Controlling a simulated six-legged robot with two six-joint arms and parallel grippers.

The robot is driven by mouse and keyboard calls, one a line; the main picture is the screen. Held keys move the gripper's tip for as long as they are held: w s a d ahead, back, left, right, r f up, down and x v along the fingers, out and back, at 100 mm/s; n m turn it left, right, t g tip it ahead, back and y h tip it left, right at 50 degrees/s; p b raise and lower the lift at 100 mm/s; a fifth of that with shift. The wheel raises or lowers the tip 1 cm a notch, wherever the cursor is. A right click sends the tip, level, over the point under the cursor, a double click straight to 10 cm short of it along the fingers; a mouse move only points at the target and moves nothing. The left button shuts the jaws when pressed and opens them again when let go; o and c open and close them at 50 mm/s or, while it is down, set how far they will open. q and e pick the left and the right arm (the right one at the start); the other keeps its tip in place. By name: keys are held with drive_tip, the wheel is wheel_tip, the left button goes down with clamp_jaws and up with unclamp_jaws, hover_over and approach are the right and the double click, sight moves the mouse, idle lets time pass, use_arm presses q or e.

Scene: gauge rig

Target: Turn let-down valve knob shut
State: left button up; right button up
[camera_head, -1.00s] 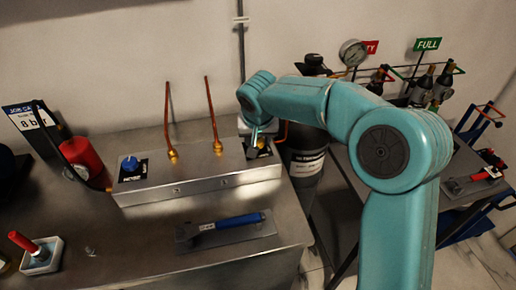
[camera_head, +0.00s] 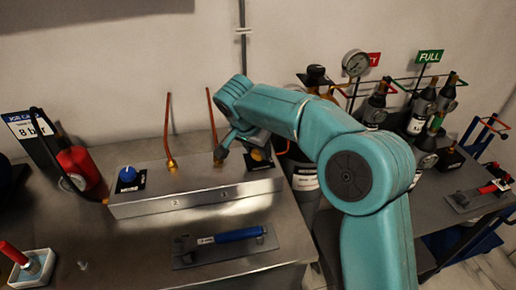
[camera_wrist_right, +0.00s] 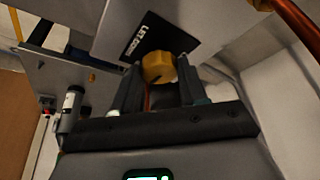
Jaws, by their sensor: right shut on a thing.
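The yellow let-down knob (camera_head: 258,156) sits on a black label plate at the right end of the metal valve box (camera_head: 215,196). In the right wrist view the yellow knob (camera_wrist_right: 158,67) lies between my two dark fingers, beside the black label plate (camera_wrist_right: 145,40). My right gripper (camera_wrist_right: 157,82) is shut on this knob. My left gripper is in neither view.
A blue knob (camera_head: 127,174) is at the box's left end. Copper pipes (camera_head: 168,130) rise from the box. A blue-handled tool (camera_head: 228,236) lies in front. A red cylinder (camera_head: 78,167) and job card (camera_head: 30,125) stand left. A dial gauge (camera_head: 356,63) and bottles are right.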

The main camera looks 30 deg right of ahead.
drive_tip(key=shift+w+r, duration=0.1)
drive_tip(key=shift+r, duration=0.15)
drive_tip(key=o, duration=1)
drive_tip(key=shift+o, duration=0.3)
drive_tip(key=shift+f, duration=0.1)
drive_tip(key=p+v, duration=0.2)
drive_tip(key=v, duration=1.4)
drive_tip(key=shift+a, duration=0.15)
drive_tip(key=shift+s, duration=0.3)
